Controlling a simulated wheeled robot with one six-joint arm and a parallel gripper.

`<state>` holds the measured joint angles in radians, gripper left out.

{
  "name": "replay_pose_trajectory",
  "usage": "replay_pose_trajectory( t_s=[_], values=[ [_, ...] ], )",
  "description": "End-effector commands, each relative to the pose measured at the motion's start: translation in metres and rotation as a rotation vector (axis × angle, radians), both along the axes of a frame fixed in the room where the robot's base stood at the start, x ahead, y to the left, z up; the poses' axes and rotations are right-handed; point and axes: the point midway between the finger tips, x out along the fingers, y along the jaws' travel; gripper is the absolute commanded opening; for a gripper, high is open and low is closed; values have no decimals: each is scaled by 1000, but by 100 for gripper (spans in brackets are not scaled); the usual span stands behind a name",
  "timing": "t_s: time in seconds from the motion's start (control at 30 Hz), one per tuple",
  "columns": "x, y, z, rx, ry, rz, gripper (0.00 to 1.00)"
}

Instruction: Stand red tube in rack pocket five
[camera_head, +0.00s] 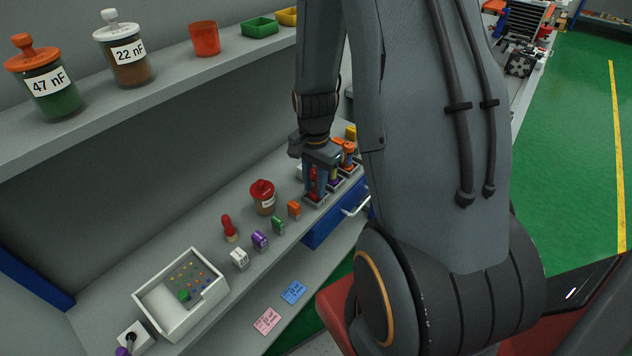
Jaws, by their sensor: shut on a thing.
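My gripper (316,186) points down at the right part of the bench and is shut on the red tube (313,175). The tube stands about upright between the fingers, which hide part of it. The pale rack (316,203) lies under and behind the gripper, above a blue drawer. The tube's lower end is at or just over the rack's near end; I cannot tell whether it is inside a pocket. Orange, purple and yellow things (348,150) stand at the rack's far part. Pocket numbers are not readable.
Left of the rack stand small coloured blocks (260,239), a red-lidded jar (264,197) and a red-handled tool (229,229). A white tray (178,338) is at the lower left. An upper shelf (170,100) with jars hangs over the bench. My arm covers the right of the bench.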

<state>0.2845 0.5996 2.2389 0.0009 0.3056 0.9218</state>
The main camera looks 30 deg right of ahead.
Motion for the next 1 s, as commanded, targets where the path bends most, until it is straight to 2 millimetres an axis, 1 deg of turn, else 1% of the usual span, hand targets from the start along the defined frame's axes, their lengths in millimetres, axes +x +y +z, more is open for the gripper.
replay_pose_trajectory(
  t_s=[0.03,0.53,1.0],
  values=[
    [-4,2,-3,3,9,1,0],
    [2,-1,1,0,0,-1,0],
    [4,-1,-1,0,-2,-1,0]
  ],
)
